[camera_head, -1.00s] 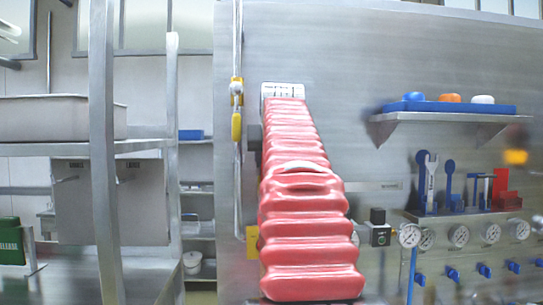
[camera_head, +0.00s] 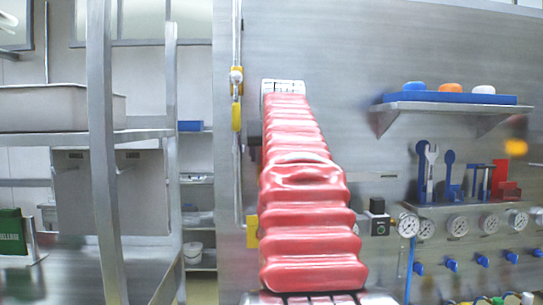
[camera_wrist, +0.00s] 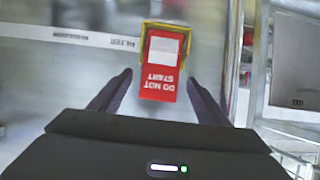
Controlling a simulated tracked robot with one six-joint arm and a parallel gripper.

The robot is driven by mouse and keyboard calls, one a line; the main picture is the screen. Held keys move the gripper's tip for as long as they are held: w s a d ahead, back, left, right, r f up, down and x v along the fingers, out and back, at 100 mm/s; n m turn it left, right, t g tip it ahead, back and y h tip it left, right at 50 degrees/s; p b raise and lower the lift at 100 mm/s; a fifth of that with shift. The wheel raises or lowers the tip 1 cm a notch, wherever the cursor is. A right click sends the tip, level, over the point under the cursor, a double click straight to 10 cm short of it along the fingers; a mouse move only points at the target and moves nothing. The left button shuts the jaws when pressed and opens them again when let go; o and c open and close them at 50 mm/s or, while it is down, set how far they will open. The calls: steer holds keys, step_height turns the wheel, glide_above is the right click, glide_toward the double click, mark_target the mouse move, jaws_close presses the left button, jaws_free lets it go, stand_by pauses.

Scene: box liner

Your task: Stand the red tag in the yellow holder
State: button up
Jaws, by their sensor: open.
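The red tag (camera_wrist: 158,85) shows in the wrist view with "DO NOT START" upside down and a white patch. The yellow holder (camera_wrist: 144,42) shows as a yellow edge around the tag's top and sides, and the tag's lettered end extends below it. I cannot tell how deep the tag sits. My gripper (camera_wrist: 159,76) is open, with one dark finger on each side of the tag's lettered end and visible gaps to both. In the head view a yellow piece (camera_head: 252,231) shows beside my red arm cover; my gripper is hidden there.
A metal panel fills the right, with a blue tray on a shelf (camera_head: 450,103), a tool rack (camera_head: 460,208), gauges (camera_head: 457,225) and blue valves (camera_head: 452,264). A steel rack post (camera_head: 102,150) and a green sign (camera_head: 12,232) stand at left.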

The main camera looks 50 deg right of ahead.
steer(key=v, duration=1.3)
steer(key=shift+s+a, duration=0.25)
stand_by(0.9)
steer(key=w+a+f+n+y, duration=0.2)
steer(key=w+a+f+y, duration=0.1)
steer(key=a+f, duration=0.75)
steer(key=w+a+f+n+y, duration=0.2)
steer(key=w+a+f+n, duration=0.1)
steer(key=a+f, duration=0.75)
steer(key=s+a+f+n+y, duration=0.1)
steer(key=s+a+f, duration=0.2)
steer(key=a+f, duration=0.3)
steer(key=s+a+f+n+g+y, duration=0.1)
steer(key=s+a+f+n, duration=0.1)
steer(key=a+f, duration=0.4)
steer(key=s+a+f+n+g+y, duration=0.1)
steer(key=s+a+f, duration=0.4)
steer(key=f, duration=0.9)
steer(key=shift+a+f+n+y, duration=0.2)
steer(key=shift+a+n+y, duration=0.2)
steer(key=shift+a+y, duration=0.2)
